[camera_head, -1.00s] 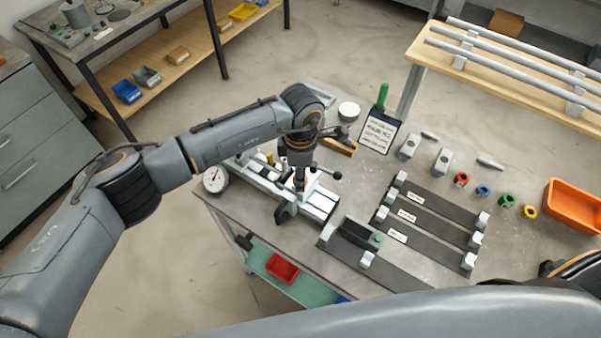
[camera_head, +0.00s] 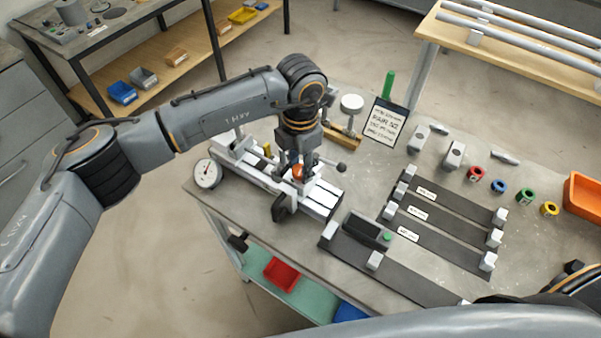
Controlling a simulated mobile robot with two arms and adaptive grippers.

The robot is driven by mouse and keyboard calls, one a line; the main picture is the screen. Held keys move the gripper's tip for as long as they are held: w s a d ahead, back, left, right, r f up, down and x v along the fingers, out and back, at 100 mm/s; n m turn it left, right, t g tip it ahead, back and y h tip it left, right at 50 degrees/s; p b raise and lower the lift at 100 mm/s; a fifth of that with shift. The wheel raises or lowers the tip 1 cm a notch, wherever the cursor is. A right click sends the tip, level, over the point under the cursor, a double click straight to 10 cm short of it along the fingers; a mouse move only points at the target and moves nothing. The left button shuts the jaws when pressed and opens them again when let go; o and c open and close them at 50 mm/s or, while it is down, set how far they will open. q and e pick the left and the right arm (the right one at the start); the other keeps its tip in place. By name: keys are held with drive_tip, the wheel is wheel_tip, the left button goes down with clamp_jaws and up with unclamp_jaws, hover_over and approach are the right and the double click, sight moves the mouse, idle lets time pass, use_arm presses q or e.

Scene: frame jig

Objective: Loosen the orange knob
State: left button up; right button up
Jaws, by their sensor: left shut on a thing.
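The orange knob (camera_head: 298,171) sits on the white and grey frame jig (camera_head: 318,201) on the workbench. My left gripper (camera_head: 297,168) points down over the jig and is shut on the orange knob; its fingers hide part of the knob. A dark handwheel (camera_head: 285,207) is at the jig's front side. A black ball-ended lever (camera_head: 341,167) sticks out to the right of the gripper. My right gripper is not in view; only part of that arm shows at the lower right edge.
A dial gauge (camera_head: 207,174) stands at the jig's left end. Right of the jig are a dark block with a green button (camera_head: 387,236), dark strips with grey end blocks, coloured rings and an orange bin (camera_head: 583,195). A sign (camera_head: 385,124) stands behind.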

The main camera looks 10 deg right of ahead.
use_arm(q)
drive_tip(key=n+b, duration=0.8)
drive_tip(key=shift+f, duration=0.2)
drive_tip(key=shift+r+n+b, duration=0.2)
drive_tip(key=shift+n+b, duration=1.65)
drive_tip(key=shift+n, duration=0.35)
drive_tip(key=o, duration=1.2)
drive_tip(key=shift+c, duration=0.2)
wheel_tip(320, 180, up, 12)
